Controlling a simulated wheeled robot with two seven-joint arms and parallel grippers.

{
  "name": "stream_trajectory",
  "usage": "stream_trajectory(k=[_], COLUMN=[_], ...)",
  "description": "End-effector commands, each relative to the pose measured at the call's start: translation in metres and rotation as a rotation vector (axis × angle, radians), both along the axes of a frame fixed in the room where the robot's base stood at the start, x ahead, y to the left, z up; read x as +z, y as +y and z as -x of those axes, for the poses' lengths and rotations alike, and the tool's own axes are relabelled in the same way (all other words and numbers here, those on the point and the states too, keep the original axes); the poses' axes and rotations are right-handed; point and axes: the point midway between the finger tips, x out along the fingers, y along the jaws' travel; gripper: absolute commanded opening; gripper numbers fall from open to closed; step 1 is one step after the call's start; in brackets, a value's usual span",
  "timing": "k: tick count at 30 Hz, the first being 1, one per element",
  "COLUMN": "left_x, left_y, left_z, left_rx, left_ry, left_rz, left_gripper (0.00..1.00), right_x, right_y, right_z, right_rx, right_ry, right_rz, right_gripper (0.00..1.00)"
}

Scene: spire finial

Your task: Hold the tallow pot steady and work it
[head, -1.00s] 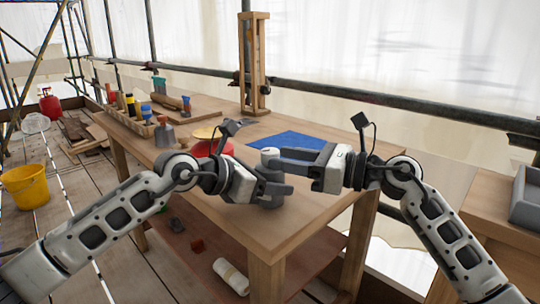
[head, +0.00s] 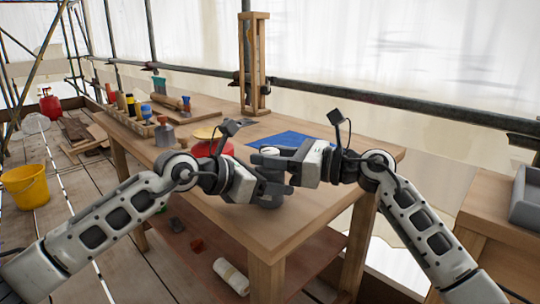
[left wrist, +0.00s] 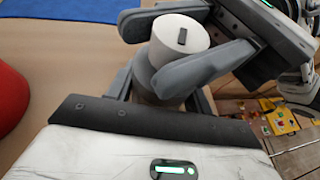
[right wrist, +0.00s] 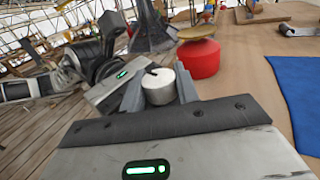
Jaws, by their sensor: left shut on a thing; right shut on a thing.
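The tallow pot is a small grey pot (left wrist: 148,75) with a pale round lid (left wrist: 182,38) that bears a short dark bar. It is held above the workbench's front part. My left gripper (head: 268,190) is shut around the grey body, low down. My right gripper (head: 268,160) comes from the right and is shut on the pale lid, above my left one. In the right wrist view the lid (right wrist: 158,87) sits between the two right fingers. The fingers hide much of the pot's body, and I cannot see inside it.
On the workbench (head: 235,215) are a blue cloth (head: 280,140), a red pot (head: 212,149) with a yellow top and a wooden tool rack (head: 135,121). A wooden tower (head: 254,65) stands at the back. A grey tray (head: 525,200) lies at right. The bench's front right is clear.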

Motion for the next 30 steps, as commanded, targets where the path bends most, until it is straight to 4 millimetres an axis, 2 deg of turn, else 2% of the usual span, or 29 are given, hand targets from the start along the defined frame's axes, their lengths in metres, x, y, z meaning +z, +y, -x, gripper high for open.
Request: stream_trajectory(k=[12, 26, 27, 28, 30], left_x=[0.0005, 0.0007, 0.0006, 0.0007, 0.0007], left_y=[-0.0001, -0.0002, -0.0003, -0.0001, -0.0001], left_z=[0.0002, 0.0004, 0.0003, 0.0003, 0.0003], left_rx=[-0.002, -0.002, -0.002, -0.002, -0.002], left_ry=[-0.005, -0.004, -0.003, -0.004, -0.004], left_rz=[-0.003, -0.001, -0.001, -0.001, -0.001], left_gripper=[0.25, 0.25, 0.25, 0.25, 0.25], right_x=[-0.0007, -0.0011, -0.0011, -0.0011, -0.0009], right_y=[-0.0005, -0.0014, -0.0014, -0.0014, -0.0013], right_z=[-0.0018, -0.0001, -0.0001, -0.0001, -0.0001], right_rx=[0.32, 0.375, 0.375, 0.374, 0.374], right_ry=[0.003, 0.0, 0.0, 0.0, 0.0], right_rz=[0.002, -0.002, -0.002, -0.002, -0.003], right_gripper=[0.08, 0.08, 0.34, 0.4, 0.4])
